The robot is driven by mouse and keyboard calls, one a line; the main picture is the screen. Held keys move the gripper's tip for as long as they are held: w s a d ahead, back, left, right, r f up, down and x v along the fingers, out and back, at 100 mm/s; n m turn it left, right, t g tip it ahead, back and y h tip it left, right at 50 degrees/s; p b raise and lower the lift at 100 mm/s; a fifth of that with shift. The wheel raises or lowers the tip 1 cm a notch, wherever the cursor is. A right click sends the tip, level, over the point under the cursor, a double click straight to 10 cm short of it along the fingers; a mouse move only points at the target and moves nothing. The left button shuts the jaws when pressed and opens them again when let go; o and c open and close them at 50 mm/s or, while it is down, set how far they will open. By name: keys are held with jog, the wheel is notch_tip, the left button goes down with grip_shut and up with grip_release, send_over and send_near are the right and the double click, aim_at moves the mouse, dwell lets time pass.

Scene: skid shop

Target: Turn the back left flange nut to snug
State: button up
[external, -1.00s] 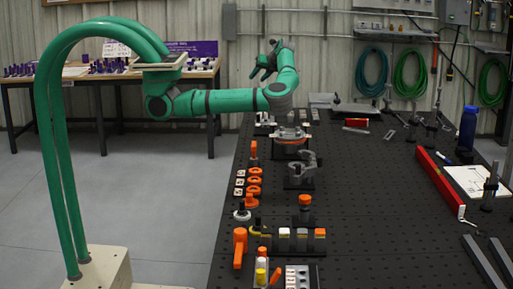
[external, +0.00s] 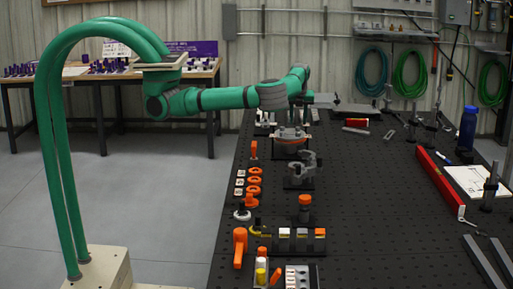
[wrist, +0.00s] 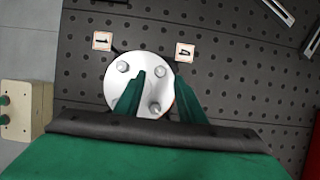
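The flange (wrist: 141,84) is a round pale metal disc on the table, seen from above in the wrist view. One nut (wrist: 123,66) sits at its upper left, another nut (wrist: 161,71) at its upper right, and a third nut (wrist: 155,108) lower right. My gripper (wrist: 159,75) is open, with its two green fingers over the disc. The upper right nut shows between the fingertips; I cannot tell whether they touch it. The left finger hides the lower left of the disc. In the external view my gripper is over the flange area, with its fingers hard to make out.
Small tags marked 1 (wrist: 102,40) and 4 (wrist: 184,52) lie beside the disc. A grey clamp-like part (external: 302,168), orange rings (external: 254,180) and an orange-capped post (external: 305,206) stand nearer on the black perforated table (external: 365,225). The table's middle right is mostly clear.

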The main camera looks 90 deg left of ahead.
aim_at(298, 128)
jog(key=shift+x, duration=1.85)
jog(key=shift+c, duration=0.6)
grip_shut()
